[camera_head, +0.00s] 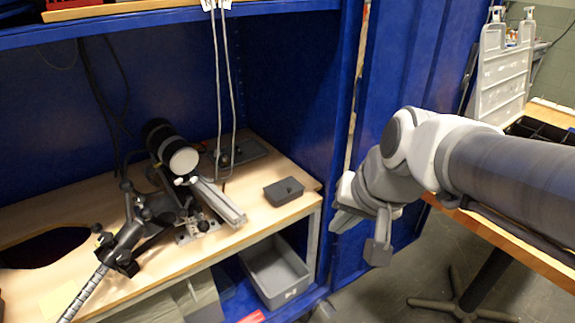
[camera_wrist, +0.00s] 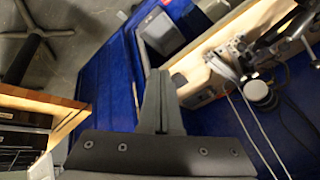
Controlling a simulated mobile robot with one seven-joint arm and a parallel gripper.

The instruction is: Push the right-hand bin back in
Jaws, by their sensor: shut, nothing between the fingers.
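The right-hand bin (camera_head: 275,272) is a grey open-topped tray with a pale label on its front. It sits in the low space under the wooden worktop, at the right end near the blue cabinet's edge, and its open top shows. In the wrist view the grey bin (camera_wrist: 163,33) appears beyond my fingertips, near the top. My gripper (camera_head: 378,252) is at the right, in front of the blue door and apart from the bin. In the wrist view my gripper (camera_wrist: 159,76) has its fingers together and empty.
The wooden worktop (camera_head: 75,210) carries a clamped black-and-white cylinder (camera_head: 172,150) and a small dark box (camera_head: 284,191). A blue door (camera_head: 400,90) stands behind my arm. Another wooden table (camera_head: 540,262) is at the right. Floor shows between.

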